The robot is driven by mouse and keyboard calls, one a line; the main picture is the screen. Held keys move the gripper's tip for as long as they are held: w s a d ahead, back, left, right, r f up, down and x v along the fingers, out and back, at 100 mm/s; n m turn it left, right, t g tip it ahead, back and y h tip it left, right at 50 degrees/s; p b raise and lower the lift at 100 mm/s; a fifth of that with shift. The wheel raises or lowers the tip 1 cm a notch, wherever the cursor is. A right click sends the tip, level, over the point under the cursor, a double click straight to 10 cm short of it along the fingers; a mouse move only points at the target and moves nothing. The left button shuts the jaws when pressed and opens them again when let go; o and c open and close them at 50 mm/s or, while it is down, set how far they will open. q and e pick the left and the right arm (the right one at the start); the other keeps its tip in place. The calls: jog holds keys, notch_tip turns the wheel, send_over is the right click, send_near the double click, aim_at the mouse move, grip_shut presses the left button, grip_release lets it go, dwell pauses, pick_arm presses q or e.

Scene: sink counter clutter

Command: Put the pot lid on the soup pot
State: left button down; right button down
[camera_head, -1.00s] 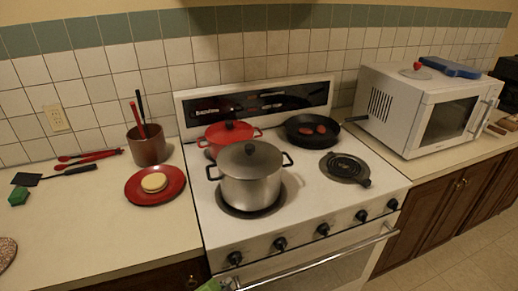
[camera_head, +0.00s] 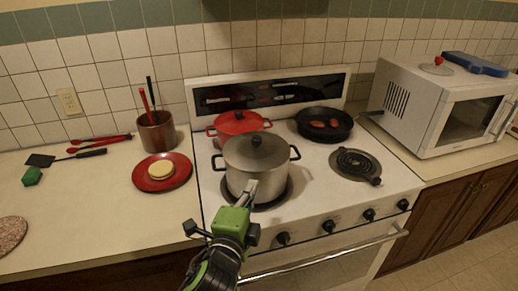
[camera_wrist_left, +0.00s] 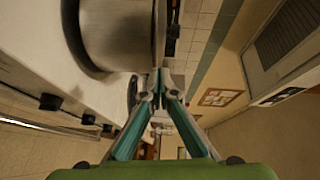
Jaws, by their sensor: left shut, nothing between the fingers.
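The steel soup pot (camera_head: 242,181) stands upright on the front left burner. A dark grey pot lid (camera_head: 257,152) with a black knob sits on top of it, apparently flat on the rim. My left gripper (camera_head: 250,188) is in front of the pot, near its front wall and below the lid, shut and empty; I cannot tell whether it touches the pot. In the left wrist view, the pot's side (camera_wrist_left: 118,35) shows at the top beside the fingertips (camera_wrist_left: 160,76). My right gripper is not in view.
A red pot (camera_head: 238,123) stands close behind the soup pot. A black pan (camera_head: 340,133) sits at the back right of the stove. A red plate (camera_head: 143,175) lies on the left counter. A lid with a red knob (camera_head: 438,60) rests on the microwave (camera_head: 395,75).

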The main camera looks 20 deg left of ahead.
pick_arm(q)
notch_tip(320, 180, up, 2)
jog(key=w+d+r+m+t, duration=0.1)
jog(key=m, duration=0.1)
jog(key=p, duration=0.3)
send_near(258, 142)
jog(key=shift+n, duration=0.3)
jog(key=w+d, duration=0.3)
jog(key=shift+w+d+r, duration=0.15)
jog(key=shift+w+d, duration=0.05)
jog(key=shift+d, duration=0.1)
jog(key=w+a, duration=0.1)
jog(key=w+a+p, duration=0.1)
jog(key=shift+w, duration=0.4)
jog(key=shift+w+a, duration=0.35)
jog(key=shift+a, duration=0.2)
jog(key=shift+w+a+p, duration=0.3)
jog(key=shift+w+a, duration=0.1)
jog(key=shift+a, duration=0.05)
jog(key=shift+w+a, duration=0.1)
